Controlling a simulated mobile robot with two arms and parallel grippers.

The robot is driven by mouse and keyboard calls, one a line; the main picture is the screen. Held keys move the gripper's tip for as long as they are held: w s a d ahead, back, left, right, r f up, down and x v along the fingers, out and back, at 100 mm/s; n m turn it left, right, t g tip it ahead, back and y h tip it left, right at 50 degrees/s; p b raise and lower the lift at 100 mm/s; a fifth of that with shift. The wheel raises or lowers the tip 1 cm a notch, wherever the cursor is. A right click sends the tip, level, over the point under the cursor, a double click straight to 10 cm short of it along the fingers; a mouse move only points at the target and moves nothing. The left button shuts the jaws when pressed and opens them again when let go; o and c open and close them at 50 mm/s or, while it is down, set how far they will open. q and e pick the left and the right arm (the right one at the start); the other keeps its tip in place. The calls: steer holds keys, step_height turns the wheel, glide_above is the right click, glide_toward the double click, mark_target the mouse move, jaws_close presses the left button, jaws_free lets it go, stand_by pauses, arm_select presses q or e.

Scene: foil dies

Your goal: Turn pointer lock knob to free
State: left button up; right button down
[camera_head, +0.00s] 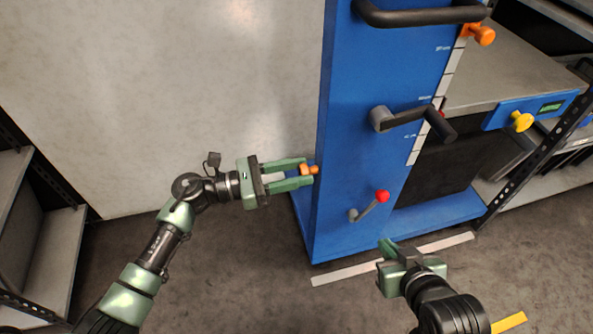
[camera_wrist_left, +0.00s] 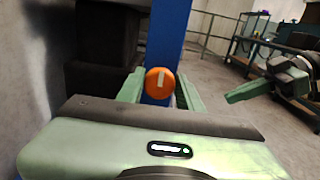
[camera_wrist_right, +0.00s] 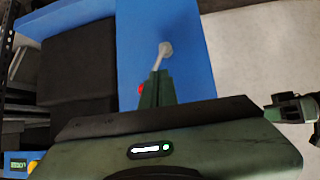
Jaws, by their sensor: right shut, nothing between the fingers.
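An orange round knob (camera_head: 308,170) sits low on the left side of the blue machine (camera_head: 345,110). In the left wrist view the knob (camera_wrist_left: 160,82) faces me, with a pale, nearly upright line on its face. My left gripper (camera_head: 309,171) is open, with its green fingers on either side of the knob. Firm contact cannot be made out. A second orange knob (camera_head: 484,36) sits by the scale at the upper right; I cannot tell which the task names. My right gripper (camera_head: 385,246) is shut and empty, below the small red-ended lever (camera_head: 381,196).
A black crank handle (camera_head: 415,118) and a thick black bar (camera_head: 420,14) stick out from the machine's front. A yellow knob (camera_head: 522,121) is at the right, with shelves beyond. The floor left of the machine is clear around my left arm.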

arm_select(q)
jaws_close()
